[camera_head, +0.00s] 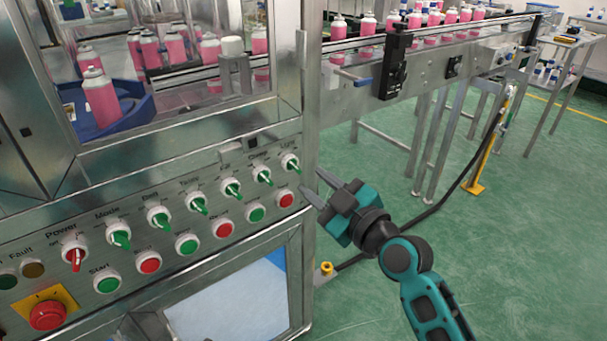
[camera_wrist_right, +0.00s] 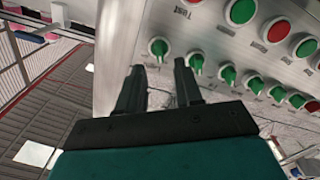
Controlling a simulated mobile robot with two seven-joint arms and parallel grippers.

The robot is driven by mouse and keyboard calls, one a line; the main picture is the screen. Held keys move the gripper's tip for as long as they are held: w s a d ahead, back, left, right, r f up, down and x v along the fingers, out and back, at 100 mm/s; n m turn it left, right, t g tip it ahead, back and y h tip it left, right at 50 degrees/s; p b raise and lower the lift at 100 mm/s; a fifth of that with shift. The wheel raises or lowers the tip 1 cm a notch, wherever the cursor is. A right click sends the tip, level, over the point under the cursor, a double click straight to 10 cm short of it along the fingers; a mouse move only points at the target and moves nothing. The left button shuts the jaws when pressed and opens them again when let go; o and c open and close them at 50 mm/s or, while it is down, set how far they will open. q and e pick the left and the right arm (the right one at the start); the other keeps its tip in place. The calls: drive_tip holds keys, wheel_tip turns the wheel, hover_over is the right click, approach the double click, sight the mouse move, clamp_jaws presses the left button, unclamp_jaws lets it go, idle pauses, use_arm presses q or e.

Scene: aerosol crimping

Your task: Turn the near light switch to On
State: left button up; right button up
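The light switch (camera_head: 290,163) is the rightmost green-levered knob in the upper row of the machine's panel, under a label reading "Light". Its green lever looks slanted; I cannot read its On or Off marks. In the right wrist view the nearest green knob (camera_wrist_right: 159,47) appears to be this switch, just beyond the fingers. My right gripper (camera_head: 314,183) is open and empty, to the right of and a little below the switch, apart from it. The right wrist view also shows its two spread fingers (camera_wrist_right: 158,68). My left gripper is not in view.
Other green-levered knobs, such as the adjacent one (camera_head: 264,176), run leftward. A red button (camera_head: 286,200) sits below the light switch. A red emergency stop (camera_head: 47,315) is at lower left. A conveyor (camera_head: 440,62) with pink cans stands behind. Green floor at right is open.

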sight(298, 170)
drive_tip(key=shift+x, duration=2.35)
clamp_jaws()
